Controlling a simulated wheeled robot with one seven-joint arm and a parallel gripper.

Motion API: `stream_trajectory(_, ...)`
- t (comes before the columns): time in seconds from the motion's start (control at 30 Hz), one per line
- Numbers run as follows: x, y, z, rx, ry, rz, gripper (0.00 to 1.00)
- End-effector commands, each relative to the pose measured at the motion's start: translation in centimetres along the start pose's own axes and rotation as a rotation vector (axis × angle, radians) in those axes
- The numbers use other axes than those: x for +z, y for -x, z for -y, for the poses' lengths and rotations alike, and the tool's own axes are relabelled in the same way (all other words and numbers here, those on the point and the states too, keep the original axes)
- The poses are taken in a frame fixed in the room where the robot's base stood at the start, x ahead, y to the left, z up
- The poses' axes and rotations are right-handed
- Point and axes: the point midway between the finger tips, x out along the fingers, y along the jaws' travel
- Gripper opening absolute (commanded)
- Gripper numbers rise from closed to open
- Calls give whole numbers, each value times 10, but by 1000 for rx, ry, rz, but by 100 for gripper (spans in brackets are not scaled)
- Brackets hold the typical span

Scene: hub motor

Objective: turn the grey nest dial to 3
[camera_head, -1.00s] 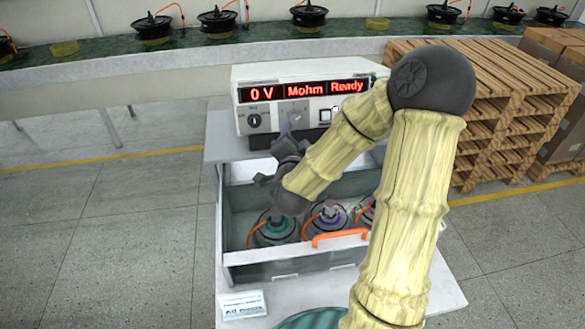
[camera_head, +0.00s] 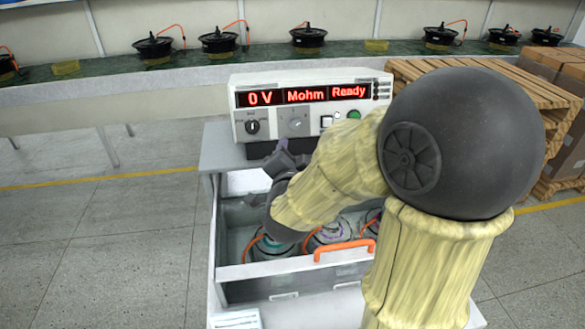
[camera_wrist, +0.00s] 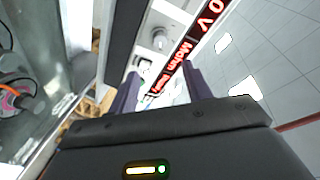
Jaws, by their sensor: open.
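The grey dial (camera_head: 295,123) is on the front panel of the white tester (camera_head: 382,118), below the red "Mohm" display. It is unobstructed in the head view, but its setting is too small to read. It also shows in the wrist view as a pale round knob (camera_wrist: 160,38) beyond the fingers, beside the display. My gripper (camera_head: 284,148) is below and in front of the panel, apart from the dial. In the wrist view its two purple fingers (camera_wrist: 159,84) are spread with nothing held between them.
A black dial (camera_head: 253,127) is left of the grey one. A white button (camera_head: 326,121) and a green button (camera_head: 354,114) are to its right. An open drawer with an orange handle (camera_head: 344,250) holds motors below my arm. Wooden pallets (camera_head: 455,72) stand at right.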

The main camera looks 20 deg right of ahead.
Motion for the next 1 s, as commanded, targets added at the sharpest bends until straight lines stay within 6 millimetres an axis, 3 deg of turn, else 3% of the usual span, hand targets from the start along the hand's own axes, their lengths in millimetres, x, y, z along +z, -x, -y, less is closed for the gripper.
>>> stream_trajectory(0.7, 0, 26, -1, -2, 0, -2, 49)
stream_trajectory(1.0, 0, 28, 0, 1, -1, -1, 49)
